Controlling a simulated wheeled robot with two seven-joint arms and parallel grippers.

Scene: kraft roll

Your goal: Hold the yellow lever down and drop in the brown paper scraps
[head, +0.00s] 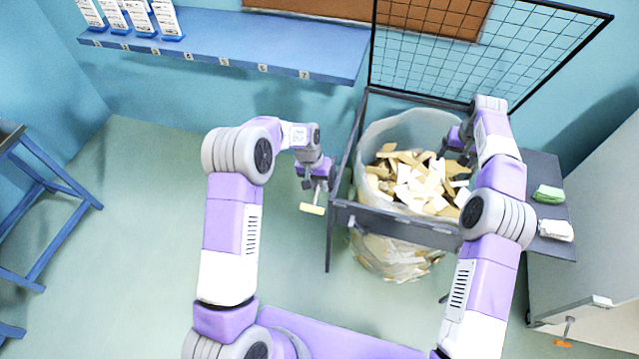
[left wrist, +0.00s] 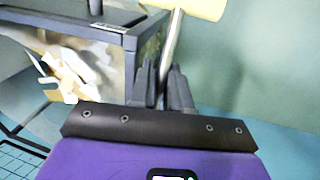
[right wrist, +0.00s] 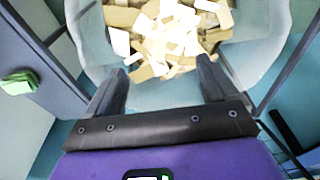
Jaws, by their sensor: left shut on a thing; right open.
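The yellow lever (head: 312,208) sticks out at the left side of the dark bin frame (head: 395,222). In the left wrist view its yellow end (left wrist: 196,8) tops a metal rod (left wrist: 171,50). My left gripper (head: 318,178) is shut on the rod, just below the yellow end in that view (left wrist: 165,82). The mesh lid (head: 470,45) stands raised. Tan and white paper scraps (head: 420,183) lie in the clear bag (head: 375,135) inside the frame. My right gripper (head: 456,150) is over the bag's right part, open and empty in the right wrist view (right wrist: 163,78).
A dark side shelf (head: 545,170) at the right carries a green item (head: 548,194) and a white one (head: 556,230). A blue wall shelf (head: 230,45) holds several white packs. A blue stand (head: 50,185) is at far left. The floor between is clear.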

